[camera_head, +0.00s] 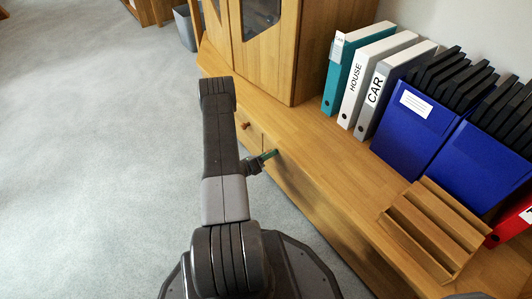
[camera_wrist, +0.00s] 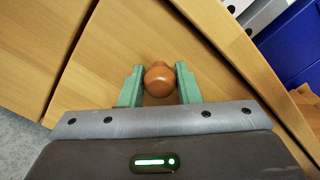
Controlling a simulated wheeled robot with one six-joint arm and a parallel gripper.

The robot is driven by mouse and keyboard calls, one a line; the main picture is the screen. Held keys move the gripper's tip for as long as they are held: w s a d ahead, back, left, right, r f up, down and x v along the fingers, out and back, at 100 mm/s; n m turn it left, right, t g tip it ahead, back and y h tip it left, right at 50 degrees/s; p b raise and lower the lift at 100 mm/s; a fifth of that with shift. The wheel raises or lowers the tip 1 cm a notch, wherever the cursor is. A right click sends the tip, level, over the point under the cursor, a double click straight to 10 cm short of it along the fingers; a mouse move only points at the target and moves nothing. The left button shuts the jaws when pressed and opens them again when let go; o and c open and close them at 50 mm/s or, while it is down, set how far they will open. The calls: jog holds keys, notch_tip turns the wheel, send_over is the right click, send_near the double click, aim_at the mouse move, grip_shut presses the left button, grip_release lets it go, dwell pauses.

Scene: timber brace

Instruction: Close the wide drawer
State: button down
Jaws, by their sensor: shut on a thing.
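The wide drawer's pale wood front (camera_wrist: 125,45) fills the middle of the wrist view. Its round brown wooden knob (camera_wrist: 158,80) sits between the two green fingers of my gripper (camera_wrist: 160,70), which is shut on it. In the head view the green fingertips of my gripper (camera_head: 269,155) reach the front of the low wooden cabinet, and the drawer front (camera_head: 290,182) runs along beside them. My arm and gripper hide the held knob there. How far the drawer stands out is hard to tell.
Another front with a knob (camera_head: 246,126) lies beyond my gripper. The cabinet top (camera_head: 325,155) carries binders (camera_head: 365,75), blue file boxes (camera_head: 415,125) and a slotted wooden rack (camera_head: 435,225). A taller cabinet (camera_head: 275,55) stands behind. Grey carpet (camera_head: 90,150) is clear to the left.

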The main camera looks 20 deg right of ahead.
jog(key=shift+w+d, duration=0.1)
jog(key=shift+d, duration=0.05)
jog(key=c, duration=1.1)
grip_release()
jog(key=shift+d, duration=0.1)
jog(key=shift+r, duration=0.1)
jog(key=shift+s+a, duration=0.25)
jog(key=shift+a, duration=0.15)
jog(key=p+v, duration=0.3)
jog(key=v, duration=1)
jog(key=shift+w+a+p, duration=0.2)
jog(key=shift+p, duration=0.1)
jog(key=shift+d, duration=0.15)
jog(key=shift+b+x, duration=1.8)
jog(key=shift+x, duration=5.05)
